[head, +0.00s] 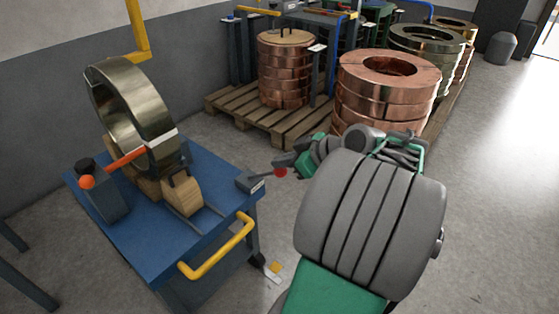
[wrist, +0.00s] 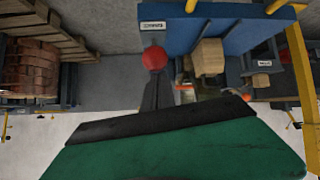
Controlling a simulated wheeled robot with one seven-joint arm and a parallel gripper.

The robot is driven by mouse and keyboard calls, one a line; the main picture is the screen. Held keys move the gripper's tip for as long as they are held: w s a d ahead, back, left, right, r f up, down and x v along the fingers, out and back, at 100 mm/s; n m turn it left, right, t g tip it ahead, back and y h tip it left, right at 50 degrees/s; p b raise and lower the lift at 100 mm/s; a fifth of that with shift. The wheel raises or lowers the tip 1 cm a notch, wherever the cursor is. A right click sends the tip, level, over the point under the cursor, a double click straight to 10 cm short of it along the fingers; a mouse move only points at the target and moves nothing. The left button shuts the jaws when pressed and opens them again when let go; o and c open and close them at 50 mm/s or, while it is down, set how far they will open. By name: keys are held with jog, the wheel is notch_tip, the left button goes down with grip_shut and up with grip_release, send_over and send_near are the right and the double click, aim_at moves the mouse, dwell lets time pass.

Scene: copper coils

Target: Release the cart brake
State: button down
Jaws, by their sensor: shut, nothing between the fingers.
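The blue cart (head: 225,225) stands at the left of the head view, with a small grey box (head: 248,181) at its right corner. The box carries a white label, which also shows in the wrist view (wrist: 152,26), too small to read surely. A red ball knob (head: 280,172) is beside the box, and it shows in the wrist view (wrist: 155,59). My gripper (head: 284,161) is shut and empty, its dark fingertips right by the knob. In the wrist view the fingers (wrist: 157,85) point at the knob and overlap its lower edge; I cannot tell whether they touch.
A brass coil (head: 108,105) stands upright on the cart, beside an orange lever (head: 125,158) on a dark box. A yellow handle (head: 225,250) is on the cart's front. Copper coils (head: 385,85) and a wooden pallet (head: 255,122) stand behind.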

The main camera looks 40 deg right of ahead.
jog(key=r, duration=0.1)
jog(key=r+p, duration=0.2)
jog(key=shift+w+a+r, duration=0.15)
jog(key=shift+a+r, duration=0.05)
jog(key=shift+a, duration=0.05)
jog(key=s+d+r+p, duration=0.1)
jog(key=s+d+p, duration=0.1)
jog(key=s, duration=0.6)
jog(key=shift+d+r, duration=0.2)
jog(key=shift+d, duration=0.05)
jog(key=w+a+r+m+g+p, duration=0.1)
jog(key=w+a+r+g+p, duration=0.15)
jog(key=a+r+p, duration=0.35)
jog(key=w+a+r+m+g+p, duration=0.1)
jog(key=w+a+r+g+p, duration=0.15)
jog(key=a+p, duration=0.6)
jog(key=s+a+r+m+g+h+p, duration=0.2)
jog(key=s+a+r+p, duration=0.3)
jog(key=a+r+p, duration=0.4)
jog(key=shift+s+a+r+m+h+p, duration=0.3)
jog(key=shift+r+m+h+p, duration=0.2)
jog(key=shift+m+h+p, duration=0.5)
